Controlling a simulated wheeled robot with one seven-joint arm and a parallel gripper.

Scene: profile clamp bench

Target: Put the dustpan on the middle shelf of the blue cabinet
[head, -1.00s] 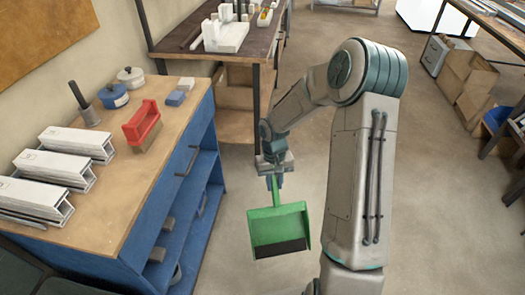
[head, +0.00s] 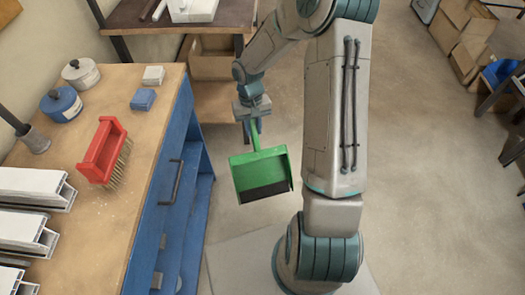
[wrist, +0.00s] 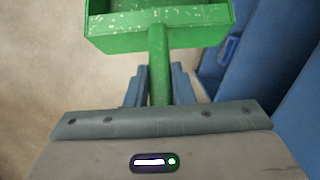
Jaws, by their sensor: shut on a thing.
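The green dustpan (head: 261,172) hangs below my gripper (head: 254,128), pan end down, with its dark lip at the bottom. My gripper is shut on its handle; in the wrist view the handle of the dustpan (wrist: 158,60) runs between the two fingers (wrist: 160,88). The blue cabinet (head: 160,215) stands to the left of the dustpan, with a gap between them. Its open side with shelves (head: 194,222) faces right, seen at a steep angle, so the shelf interiors are mostly hidden. In the wrist view, blue cabinet panels (wrist: 300,110) show at the right.
On the wooden cabinet top stand a red brush (head: 103,152), a blue pot (head: 61,104), a white-grey pot (head: 80,73), small blocks (head: 143,99) and white profiles (head: 30,188). A dark workbench (head: 200,20) stands behind. Open floor (head: 430,190) lies to the right.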

